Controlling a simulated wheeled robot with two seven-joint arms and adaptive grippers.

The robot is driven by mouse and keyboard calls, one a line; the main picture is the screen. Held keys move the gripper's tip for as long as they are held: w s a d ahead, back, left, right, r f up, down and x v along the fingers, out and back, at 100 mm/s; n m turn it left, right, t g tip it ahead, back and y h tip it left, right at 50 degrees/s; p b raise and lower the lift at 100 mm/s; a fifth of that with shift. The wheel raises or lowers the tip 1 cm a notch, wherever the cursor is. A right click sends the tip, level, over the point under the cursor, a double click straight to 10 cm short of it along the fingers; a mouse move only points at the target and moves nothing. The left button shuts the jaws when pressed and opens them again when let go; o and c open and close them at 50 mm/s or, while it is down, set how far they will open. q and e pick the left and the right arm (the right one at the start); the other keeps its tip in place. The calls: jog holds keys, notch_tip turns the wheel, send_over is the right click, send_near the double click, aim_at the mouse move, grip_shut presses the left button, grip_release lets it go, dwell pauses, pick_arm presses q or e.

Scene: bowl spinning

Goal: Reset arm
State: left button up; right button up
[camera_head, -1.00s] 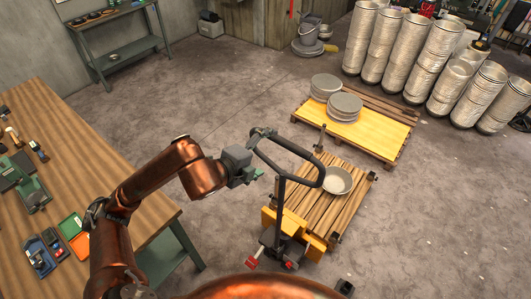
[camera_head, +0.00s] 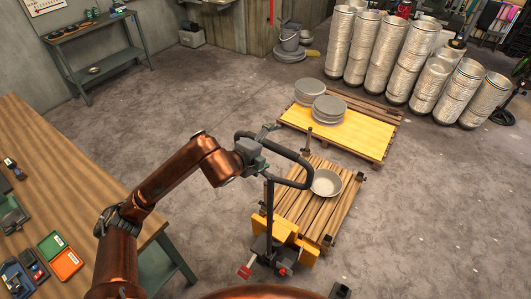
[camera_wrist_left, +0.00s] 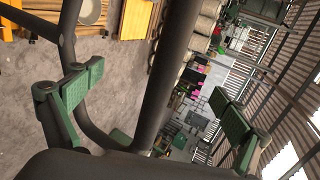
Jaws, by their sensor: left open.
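My left gripper (camera_head: 266,147) is open at the left side of the black loop handle (camera_head: 298,158) of a pallet jack in the head view. In the left wrist view its two green-padded fingers (camera_wrist_left: 160,108) stand wide apart. A dark bar of the handle (camera_wrist_left: 172,70) passes through the gap between them in that view; I cannot tell whether they touch it. My copper-coloured left arm comes in from the lower left. My right gripper is not in view.
The jack's yellow body (camera_head: 283,228) stands at a wooden pallet (camera_head: 295,205) carrying a pale bowl (camera_head: 326,183). Behind is a yellow-topped pallet (camera_head: 360,135) with stacked discs. A wooden workbench (camera_head: 75,165) is at left. Open floor lies at right.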

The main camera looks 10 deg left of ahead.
pick_arm(q)
jog(key=shift+w+d+f, duration=0.1)
jog(key=shift+w+d, duration=0.05)
jog(key=shift+w, duration=0.15)
jog(key=shift+c, duration=0.6)
jog(key=c, duration=2.3)
jog(key=shift+c, duration=0.2)
jog(key=s+a+f+b, duration=0.1)
jog(key=s+a+b, duration=0.2)
jog(key=s, duration=0.9)
jog(key=shift+s+a+b, duration=0.15)
jog(key=shift+a+b, duration=0.2)
jog(key=shift+a, duration=0.6)
jog(key=shift+f, duration=0.15)
